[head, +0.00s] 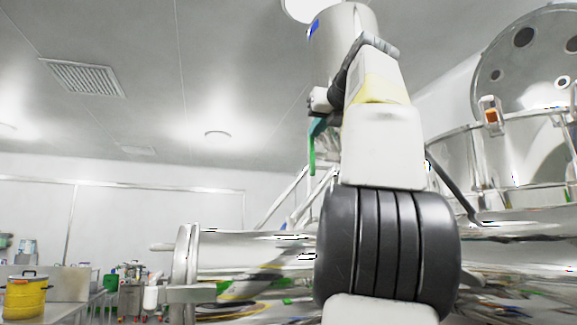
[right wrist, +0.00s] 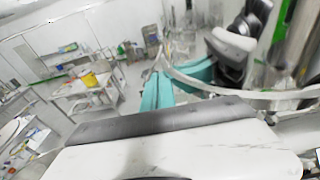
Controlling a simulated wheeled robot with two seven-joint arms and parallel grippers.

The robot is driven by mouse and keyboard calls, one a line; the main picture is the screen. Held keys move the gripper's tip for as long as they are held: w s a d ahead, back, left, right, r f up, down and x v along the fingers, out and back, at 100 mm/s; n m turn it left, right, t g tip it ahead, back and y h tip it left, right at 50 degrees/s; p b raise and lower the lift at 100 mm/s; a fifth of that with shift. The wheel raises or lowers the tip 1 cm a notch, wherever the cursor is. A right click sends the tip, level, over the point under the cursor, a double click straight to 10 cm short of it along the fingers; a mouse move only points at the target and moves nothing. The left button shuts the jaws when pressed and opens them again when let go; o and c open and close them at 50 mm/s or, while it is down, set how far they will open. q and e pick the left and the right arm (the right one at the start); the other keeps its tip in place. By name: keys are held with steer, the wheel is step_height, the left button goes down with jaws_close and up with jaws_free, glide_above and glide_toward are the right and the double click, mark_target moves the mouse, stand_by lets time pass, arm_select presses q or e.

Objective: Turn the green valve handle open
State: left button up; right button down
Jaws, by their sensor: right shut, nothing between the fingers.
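A green valve handle (head: 311,152) hangs down in the head view, just left of my right forearm and below a steel vessel. My right arm rises through the middle of the view and hides part of the valve area. My right gripper (head: 318,125) is shut and empty, its teal fingers close to the upper end of the handle. I cannot tell whether they touch it. In the right wrist view, the teal fingers (right wrist: 163,82) show beside a curved metal rail. I cannot make out the handle clearly there. My left gripper is not in view.
The steel vessel (head: 335,40) hangs above the handle. A large steel drum with an open round lid (head: 530,60) stands at the right. A horizontal steel cylinder (head: 250,250) lies below. A yellow bucket (head: 25,297) stands far left. Open air lies left of the handle.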

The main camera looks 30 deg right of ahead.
steer(key=shift+w+f, duration=0.1)
steer(key=shift+w, duration=0.3)
steer(key=v, duration=0.8)
steer(key=shift+s, duration=0.25)
steer(key=shift+s, duration=0.1)
